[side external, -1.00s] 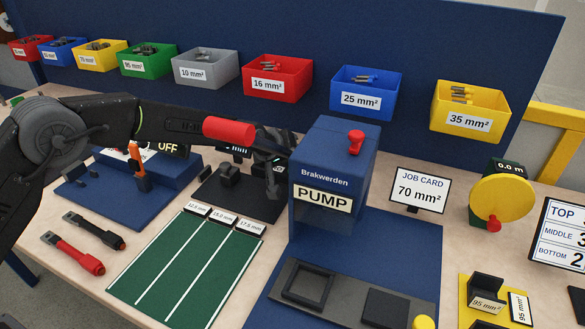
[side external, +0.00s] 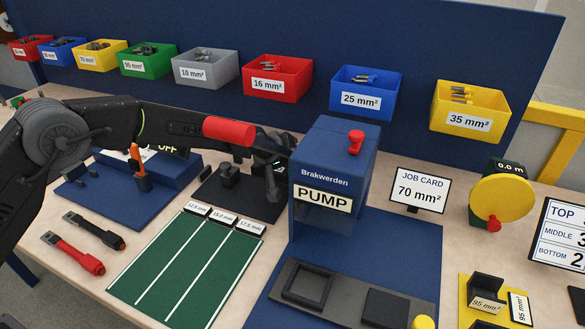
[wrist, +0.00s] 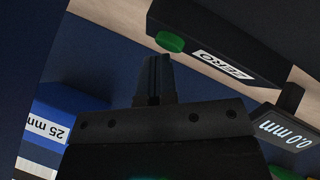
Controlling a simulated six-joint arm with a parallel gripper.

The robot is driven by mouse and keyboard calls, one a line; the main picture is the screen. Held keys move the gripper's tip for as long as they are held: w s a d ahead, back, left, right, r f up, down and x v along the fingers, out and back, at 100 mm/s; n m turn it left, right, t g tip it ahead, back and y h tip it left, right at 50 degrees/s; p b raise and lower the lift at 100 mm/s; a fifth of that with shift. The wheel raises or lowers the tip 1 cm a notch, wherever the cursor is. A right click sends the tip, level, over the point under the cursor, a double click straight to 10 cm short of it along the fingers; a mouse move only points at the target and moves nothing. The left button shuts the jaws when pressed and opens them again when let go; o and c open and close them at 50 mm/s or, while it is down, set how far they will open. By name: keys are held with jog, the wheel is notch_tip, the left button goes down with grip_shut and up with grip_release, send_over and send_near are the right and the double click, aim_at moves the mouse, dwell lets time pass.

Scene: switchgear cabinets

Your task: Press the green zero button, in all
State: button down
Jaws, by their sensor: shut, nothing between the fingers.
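The green zero button (wrist: 170,41) shows in the wrist view on the end of a black block, beside a white ZERO label (wrist: 223,65). My gripper (wrist: 157,62) is shut and empty. Its fingertips lie just below and left of the button in that view, with a gap in the picture; I cannot tell the depth between them. A display (wrist: 279,132) reading 0.0 mm is at the right. In the side view my gripper (side external: 274,188) is left of the blue PUMP housing (side external: 325,165), above a black fixture (side external: 230,190). The button cannot be made out there.
The PUMP housing with its red knob (side external: 356,142) stands close to my gripper's right. Coloured bins, including the red 16 mm² bin (side external: 277,82), hang on the back panel. A green mat (side external: 187,270) lies in front. A job card (side external: 420,188) stands right.

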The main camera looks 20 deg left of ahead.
jog(key=shift+r, duration=0.9)
jog(key=shift+r, duration=2.5)
